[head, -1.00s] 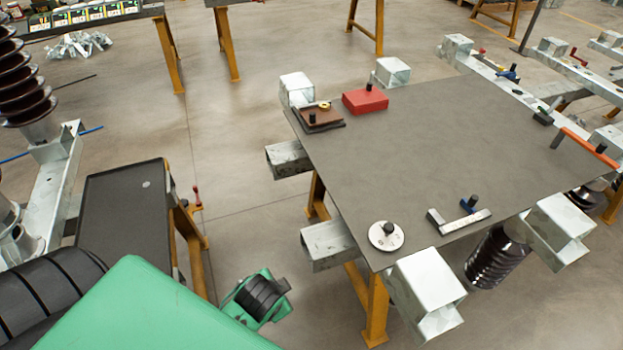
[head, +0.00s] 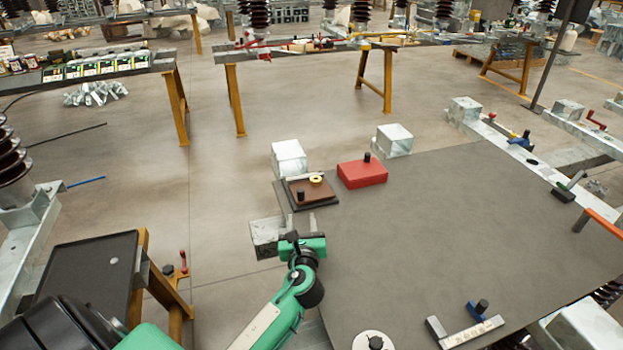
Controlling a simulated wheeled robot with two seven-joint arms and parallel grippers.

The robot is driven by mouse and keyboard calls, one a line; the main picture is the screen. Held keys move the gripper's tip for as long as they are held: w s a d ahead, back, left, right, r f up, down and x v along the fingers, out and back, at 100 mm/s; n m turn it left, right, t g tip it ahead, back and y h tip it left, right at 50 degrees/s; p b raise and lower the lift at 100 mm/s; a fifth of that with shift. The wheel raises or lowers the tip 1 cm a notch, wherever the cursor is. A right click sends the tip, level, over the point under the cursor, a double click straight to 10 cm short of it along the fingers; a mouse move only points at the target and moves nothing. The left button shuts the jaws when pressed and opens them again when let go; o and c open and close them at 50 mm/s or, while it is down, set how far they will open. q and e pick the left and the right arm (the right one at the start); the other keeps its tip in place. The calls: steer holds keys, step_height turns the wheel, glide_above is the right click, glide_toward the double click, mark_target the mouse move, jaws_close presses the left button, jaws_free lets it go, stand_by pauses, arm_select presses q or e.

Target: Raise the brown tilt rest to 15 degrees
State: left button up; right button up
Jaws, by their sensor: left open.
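The brown tilt rest (head: 325,194) lies at the far left corner of the grey table (head: 430,230) in the head view. It is a brown plate on a dark base, with a black knob at its front and a yellow ring on top. The plate looks about flat; its exact angle cannot be told. My left gripper (head: 291,238) is at the table's left edge, in front of the rest and apart from it. It is open and looks empty; its fingers are small and partly hidden by the green wrist. My right gripper is not in view.
A red block (head: 362,175) with a black knob stands right of the rest. A white disc (head: 368,341) and a metal angle piece with a blue clamp (head: 477,312) are near the front. Metal box sections (head: 289,158) flank the table. The table's middle is clear.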

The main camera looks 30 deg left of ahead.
mark_target(301, 194)
arm_select(q)
steer(key=shift+w+a+r, duration=0.1)
steer(key=shift+w+r, duration=0.1)
steer(key=shift+w, duration=0.05)
steer(key=shift+w+a+r, duration=0.1)
steer(key=shift+w+a, duration=0.05)
steer(key=shift+w, duration=0.1)
steer(key=x, duration=1.3)
jaws_close()
